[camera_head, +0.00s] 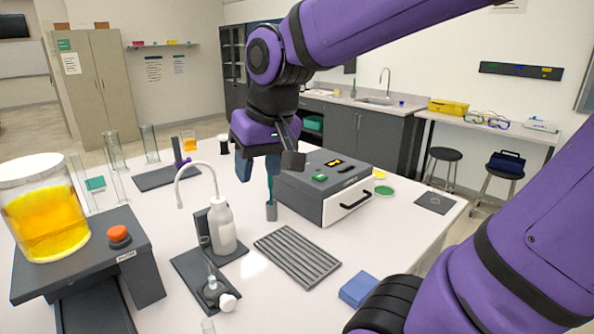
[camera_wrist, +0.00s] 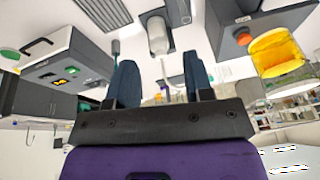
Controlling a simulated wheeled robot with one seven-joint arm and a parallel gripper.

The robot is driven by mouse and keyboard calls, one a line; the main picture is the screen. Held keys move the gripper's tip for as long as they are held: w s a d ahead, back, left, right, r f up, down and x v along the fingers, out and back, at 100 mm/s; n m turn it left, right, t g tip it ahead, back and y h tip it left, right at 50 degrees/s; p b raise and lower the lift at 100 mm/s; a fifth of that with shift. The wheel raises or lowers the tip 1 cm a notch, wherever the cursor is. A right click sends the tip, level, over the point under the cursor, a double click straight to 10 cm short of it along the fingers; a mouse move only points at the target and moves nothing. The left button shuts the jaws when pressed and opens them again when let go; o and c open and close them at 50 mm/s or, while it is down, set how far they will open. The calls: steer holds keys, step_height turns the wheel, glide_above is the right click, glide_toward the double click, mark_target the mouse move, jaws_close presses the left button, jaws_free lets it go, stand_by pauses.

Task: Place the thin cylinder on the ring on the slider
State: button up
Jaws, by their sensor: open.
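Several clear upright glass cylinders stand at the table's left, among them a tall one (camera_head: 113,150) and a narrower one (camera_head: 150,143). I cannot tell for sure which is the thin cylinder. A dark flat base (camera_head: 155,179) behind the wash bottle carries a small purple upright piece (camera_head: 178,152). This may be the slider; I cannot make out a ring. My gripper (camera_head: 258,170) points down above the table beside the grey box device. In the wrist view my gripper (camera_wrist: 160,82) has its two blue fingers wide apart with nothing between them.
A white wash bottle (camera_head: 222,230), a grooved dark tray (camera_head: 297,256) and a small grey holder (camera_head: 271,211) stand near my gripper. The grey box device (camera_head: 325,188) is right of it. A yellow-filled jar (camera_head: 45,225) sits on a dark stand, front left.

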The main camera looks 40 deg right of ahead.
steer(key=s+d+r+n+t, duration=0.1)
steer(key=s, duration=0.7)
steer(key=shift+t+h, duration=0.3)
